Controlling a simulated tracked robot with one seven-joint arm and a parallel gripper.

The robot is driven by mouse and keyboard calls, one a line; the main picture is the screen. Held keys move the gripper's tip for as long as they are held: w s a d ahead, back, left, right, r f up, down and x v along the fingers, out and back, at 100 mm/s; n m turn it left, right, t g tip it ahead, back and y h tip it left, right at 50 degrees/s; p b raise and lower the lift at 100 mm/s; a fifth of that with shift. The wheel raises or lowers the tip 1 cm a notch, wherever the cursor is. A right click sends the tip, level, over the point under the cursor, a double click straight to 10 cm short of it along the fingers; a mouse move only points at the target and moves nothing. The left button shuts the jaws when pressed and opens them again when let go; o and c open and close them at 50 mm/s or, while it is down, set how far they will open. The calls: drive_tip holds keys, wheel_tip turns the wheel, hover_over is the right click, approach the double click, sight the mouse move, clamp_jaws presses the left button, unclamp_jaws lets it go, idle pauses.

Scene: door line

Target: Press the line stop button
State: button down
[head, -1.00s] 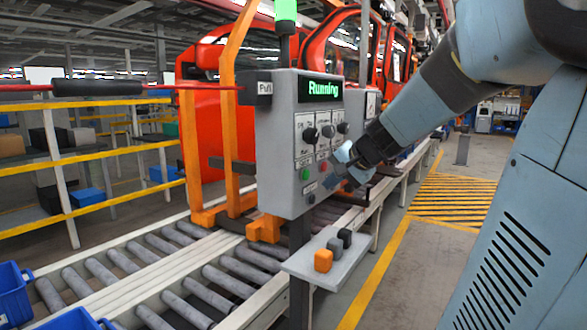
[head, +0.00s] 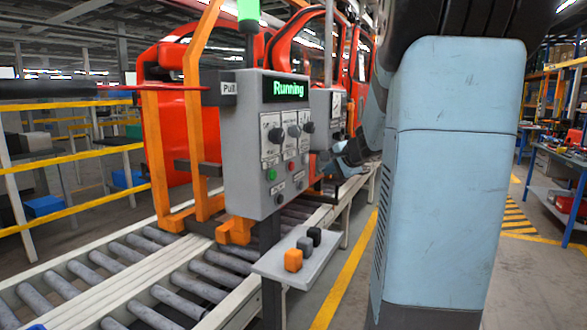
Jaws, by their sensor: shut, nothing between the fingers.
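A grey control box (head: 249,203) stands on a post at centre left, its lit display (head: 285,89) reading "Running". Its face has dark knobs, a green button (head: 271,175), a red button (head: 291,166) and dark round ones (head: 279,200) below. The small labels are too blurred to read, so I cannot tell which is marked line stop. My gripper (head: 328,167) is just right of the box in the picture, at about the height of the red button, shut and empty. It appears apart from the buttons. My arm hides much behind it.
A small shelf (head: 283,272) below the box holds an orange block (head: 293,260) and two darker blocks. A roller conveyor (head: 110,265) runs beneath and left. A "Pull" box (head: 228,89) with a red cord is at the box's left. Yellow rails (head: 80,155) stand left.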

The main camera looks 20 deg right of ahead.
drive_tip(key=w+a, duration=0.5)
drive_tip(key=w, duration=0.1)
drive_tip(key=shift+w, duration=0.35)
drive_tip(key=shift+w+a+r, duration=0.1)
drive_tip(key=shift+w+a, duration=0.65)
idle(3.4)
drive_tip(key=shift+s+d, duration=0.1)
drive_tip(key=shift+s, duration=0.05)
drive_tip(key=shift+s+d, duration=0.5)
drive_tip(key=shift+s, duration=0.15)
drive_tip(key=s+d, duration=0.1)
drive_tip(key=s, duration=0.1)
drive_tip(key=s+d, duration=0.2)
idle(0.6)
